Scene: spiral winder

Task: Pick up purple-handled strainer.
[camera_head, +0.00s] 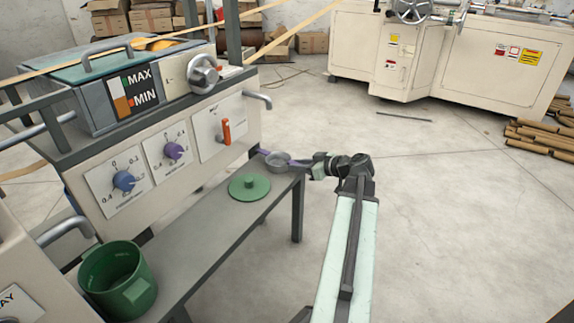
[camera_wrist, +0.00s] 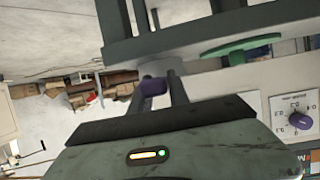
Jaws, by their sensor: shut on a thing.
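The strainer has a grey bowl (camera_head: 278,161) at the far end of the narrow grey shelf (camera_head: 205,240) in the head view, and purple shows beside the bowl. My gripper (camera_head: 313,167) reaches it from the right. In the wrist view the purple handle (camera_wrist: 153,86) lies between the two dark fingers of my gripper (camera_wrist: 160,88), which are shut on it. The bowl (camera_wrist: 170,66) lies just past the fingertips, partly hidden. I cannot tell whether the bowl touches the shelf.
A green lid (camera_head: 249,188) lies on the shelf close to the strainer, and a green pot (camera_head: 118,283) stands at the near end. The machine panel with knobs (camera_head: 172,151) rises behind the shelf. The floor to the right is open.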

